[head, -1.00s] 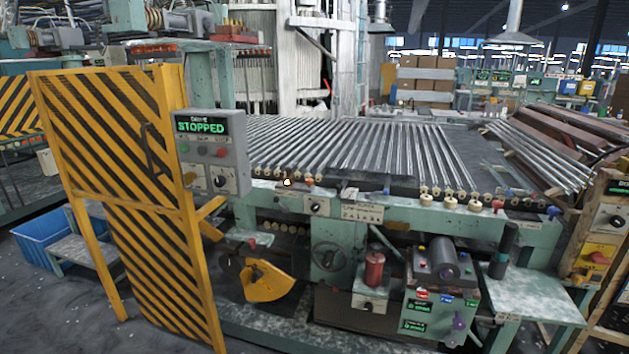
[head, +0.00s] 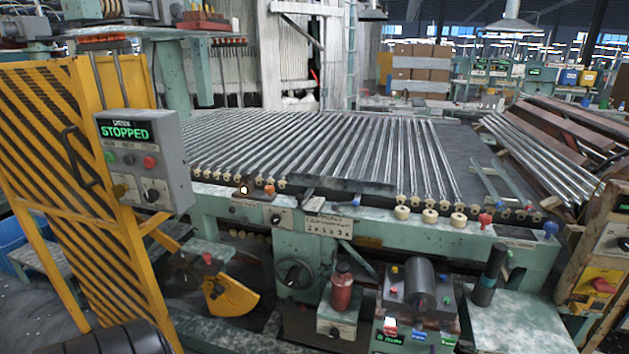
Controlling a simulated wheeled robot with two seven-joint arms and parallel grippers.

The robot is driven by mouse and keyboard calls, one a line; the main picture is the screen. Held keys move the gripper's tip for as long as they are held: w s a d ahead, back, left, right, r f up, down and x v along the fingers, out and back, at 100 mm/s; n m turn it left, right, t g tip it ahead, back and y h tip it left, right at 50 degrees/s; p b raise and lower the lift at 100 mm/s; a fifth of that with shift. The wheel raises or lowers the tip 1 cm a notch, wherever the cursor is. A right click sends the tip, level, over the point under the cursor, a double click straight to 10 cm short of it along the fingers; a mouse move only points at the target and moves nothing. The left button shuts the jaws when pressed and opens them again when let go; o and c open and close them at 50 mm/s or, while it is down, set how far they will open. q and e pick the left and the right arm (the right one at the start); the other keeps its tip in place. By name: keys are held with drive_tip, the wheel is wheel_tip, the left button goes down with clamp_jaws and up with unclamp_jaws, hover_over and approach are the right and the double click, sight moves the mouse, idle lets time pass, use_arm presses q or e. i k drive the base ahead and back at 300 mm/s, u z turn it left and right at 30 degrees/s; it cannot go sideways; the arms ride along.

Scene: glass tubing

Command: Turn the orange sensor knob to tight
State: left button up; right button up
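A small orange knob (head: 269,190) stands on the front rail of the tube conveyor, left of the middle in the head view. A small bright white dot (head: 243,190) shows just left of it. It is too small to tell how far the knob is turned. Neither gripper is in view. A dark rounded part at the bottom left edge may be part of my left arm.
The conveyor bed (head: 330,140) carries many glass tubes. A striped yellow guard (head: 60,150) and a grey control box reading STOPPED (head: 145,160) stand at the left. A red cylinder (head: 341,290) and a green box with a dark roller (head: 420,285) stand below the rail.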

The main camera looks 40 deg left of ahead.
sight(269, 190)
drive_tip(key=u, duration=0.3)
drive_tip(key=i, duration=0.95)
drive_tip(key=u, duration=0.6)
